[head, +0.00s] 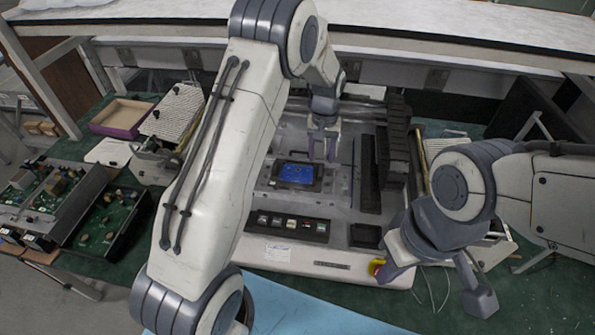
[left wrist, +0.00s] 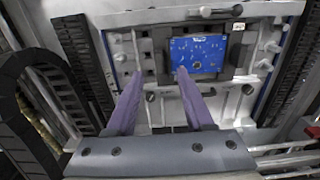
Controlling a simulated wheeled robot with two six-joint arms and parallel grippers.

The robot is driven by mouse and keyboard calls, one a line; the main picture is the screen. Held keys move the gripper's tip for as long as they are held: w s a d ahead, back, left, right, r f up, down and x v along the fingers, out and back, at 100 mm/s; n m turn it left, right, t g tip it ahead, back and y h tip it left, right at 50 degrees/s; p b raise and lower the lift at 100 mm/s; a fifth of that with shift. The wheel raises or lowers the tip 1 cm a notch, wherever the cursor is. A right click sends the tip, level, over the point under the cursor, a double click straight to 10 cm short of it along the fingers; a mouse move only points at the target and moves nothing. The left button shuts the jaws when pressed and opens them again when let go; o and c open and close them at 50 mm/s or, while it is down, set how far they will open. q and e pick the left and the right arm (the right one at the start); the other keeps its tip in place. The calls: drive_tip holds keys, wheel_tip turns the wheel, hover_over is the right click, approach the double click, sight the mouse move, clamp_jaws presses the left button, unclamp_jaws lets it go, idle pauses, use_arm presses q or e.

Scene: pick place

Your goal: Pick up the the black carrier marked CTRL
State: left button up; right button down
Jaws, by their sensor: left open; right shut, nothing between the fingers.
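The black carrier (head: 319,176) holds a blue board (head: 297,173) and lies flat on the grey machine bed. A CTRL marking cannot be read. In the left wrist view the carrier (left wrist: 236,58) and blue board (left wrist: 203,56) show beyond the fingertips. My left gripper (head: 322,150) is open and empty, just behind the carrier and slightly right of it in the head view. Its purple fingers (left wrist: 155,82) point toward the carrier's area, with no contact visible. My right gripper (head: 397,274) is shut and empty, at the machine's front right corner, well away from the carrier.
A black cable chain (head: 392,145) stands right of the carrier. A row of buttons (head: 288,224) lies in front of it. Green circuit boards (head: 115,218) and a purple-edged tray (head: 121,117) are at left. A shelf (head: 420,40) spans the back. My left arm covers the machine's left side.

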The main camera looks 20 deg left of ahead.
sight(320, 173)
use_arm(q)
drive_tip(key=shift+f, duration=0.7)
drive_tip(key=shift+f+p, duration=0.3)
drive_tip(key=shift+p, duration=0.15)
wheel_tip(320, 173, down, 4)
drive_tip(key=p, duration=0.2)
drive_tip(key=shift+p, duration=0.3)
drive_tip(key=shift+w+f, duration=0.1)
drive_tip(key=shift+f, duration=0.3)
clamp_jaws()
